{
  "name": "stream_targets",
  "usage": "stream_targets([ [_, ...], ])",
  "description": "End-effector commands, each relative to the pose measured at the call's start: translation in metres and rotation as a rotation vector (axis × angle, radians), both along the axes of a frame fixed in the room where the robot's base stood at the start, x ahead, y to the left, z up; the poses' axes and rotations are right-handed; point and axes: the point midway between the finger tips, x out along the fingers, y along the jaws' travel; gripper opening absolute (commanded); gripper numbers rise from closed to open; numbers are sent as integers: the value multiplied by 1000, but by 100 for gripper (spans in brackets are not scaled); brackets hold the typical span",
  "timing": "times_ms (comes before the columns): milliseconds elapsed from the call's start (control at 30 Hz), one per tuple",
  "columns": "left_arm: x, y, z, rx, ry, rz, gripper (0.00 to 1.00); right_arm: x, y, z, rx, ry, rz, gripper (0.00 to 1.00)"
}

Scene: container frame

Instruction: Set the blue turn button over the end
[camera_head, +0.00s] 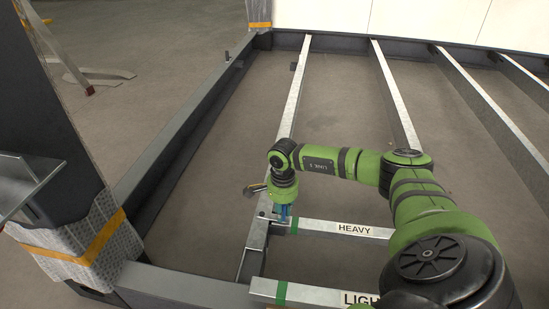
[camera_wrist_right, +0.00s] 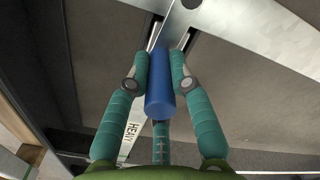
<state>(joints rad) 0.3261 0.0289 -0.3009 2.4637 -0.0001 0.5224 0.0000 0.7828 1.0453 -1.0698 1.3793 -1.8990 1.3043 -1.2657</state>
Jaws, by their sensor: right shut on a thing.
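My right gripper (camera_head: 284,207) points down over the left end of the beam labelled HEAVY (camera_head: 325,228), where it meets a long metal rail (camera_head: 292,95). The button shows only as a small blue patch (camera_head: 284,213) in the head view. Its far end lies over the metal near the rail joint; whether it touches is unclear. My left gripper is not in view.
A second beam labelled LIGHT (camera_head: 320,296) lies nearer, with a green band like the HEAVY one. A dark frame edge (camera_head: 190,125) runs along the left, with a wrapped post (camera_head: 80,235) at the near corner.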

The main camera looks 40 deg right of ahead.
Motion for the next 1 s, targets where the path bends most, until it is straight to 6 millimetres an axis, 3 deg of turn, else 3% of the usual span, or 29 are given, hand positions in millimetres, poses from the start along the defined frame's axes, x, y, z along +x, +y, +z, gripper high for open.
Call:
stream_targets([
  [633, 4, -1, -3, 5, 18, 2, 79, -5, -8, -1, -1, 2, 40, 0],
  [667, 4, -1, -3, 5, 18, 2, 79, -5, -8, -1, -1, 2, 40, 30],
  [700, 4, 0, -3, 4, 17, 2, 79, -5, -8, -1, -1, 2, 40, 46],
  [1000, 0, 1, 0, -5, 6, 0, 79, -5, -8, 0, 0, 1, 39, 47],
])
